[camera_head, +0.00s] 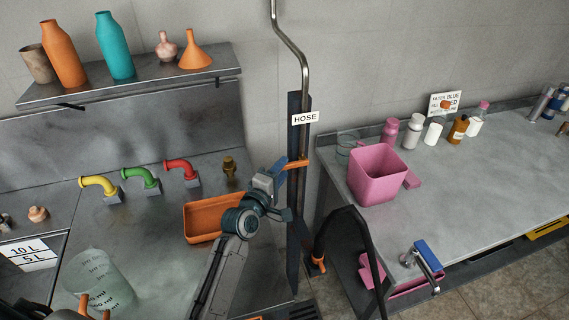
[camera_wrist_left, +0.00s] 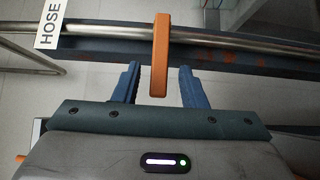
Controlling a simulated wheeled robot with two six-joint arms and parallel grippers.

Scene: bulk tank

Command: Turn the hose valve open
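The hose valve is an orange lever (camera_head: 296,164) on the vertical metal pipe (camera_head: 305,85), below the white HOSE label (camera_head: 305,118). The lever sticks out sideways from the pipe. My left gripper (camera_head: 279,177) is at the lever, partly overlapping it in the head view. In the left wrist view the orange lever (camera_wrist_left: 160,55) lies crosswise to the pipe (camera_wrist_left: 230,45), and its end reaches between the two blue fingers of my left gripper (camera_wrist_left: 160,85). The fingers are apart, with a gap on both sides of the lever. My right gripper is not in view.
A black hose (camera_head: 345,215) arches beside the dark panel. An orange tray (camera_head: 205,218) lies under my left arm. A pink bin (camera_head: 377,175) stands on the right counter. Yellow, green and red taps (camera_head: 180,168) line the left bench; a clear jug (camera_head: 100,280) stands in front.

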